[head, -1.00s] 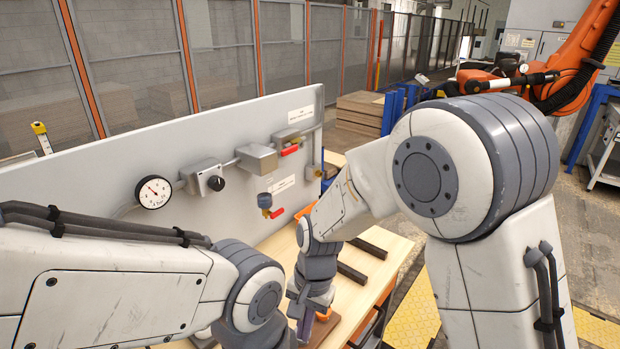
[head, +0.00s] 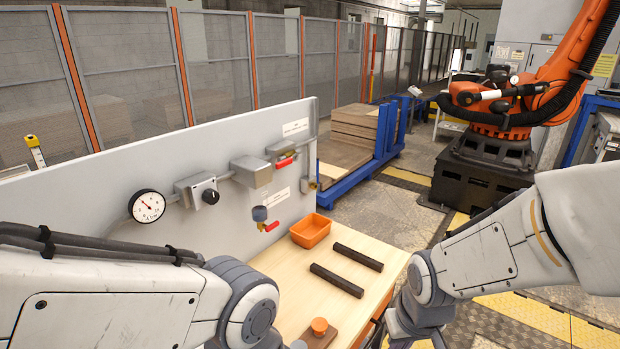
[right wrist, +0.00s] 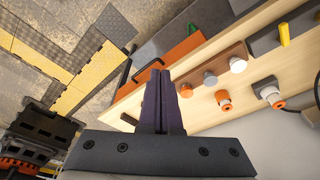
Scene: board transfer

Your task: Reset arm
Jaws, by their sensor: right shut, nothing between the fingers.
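My right arm comes in from the right in the head view, its wrist low beside the right edge of the wooden table (head: 285,281). My right gripper (right wrist: 159,74) shows in the right wrist view with its two dark fingers together and nothing between them. It hangs over the table's edge region, apart from the things on it. My left arm crosses the lower left of the head view. Its gripper is out of the picture.
An orange bin (head: 311,231) and two black bars (head: 337,279) are on the table. A brown block with an orange knob (head: 319,326) is near its front. A grey panel (head: 95,190) with gauge and valves stands behind. An orange robot (head: 520,90) stands beyond open floor.

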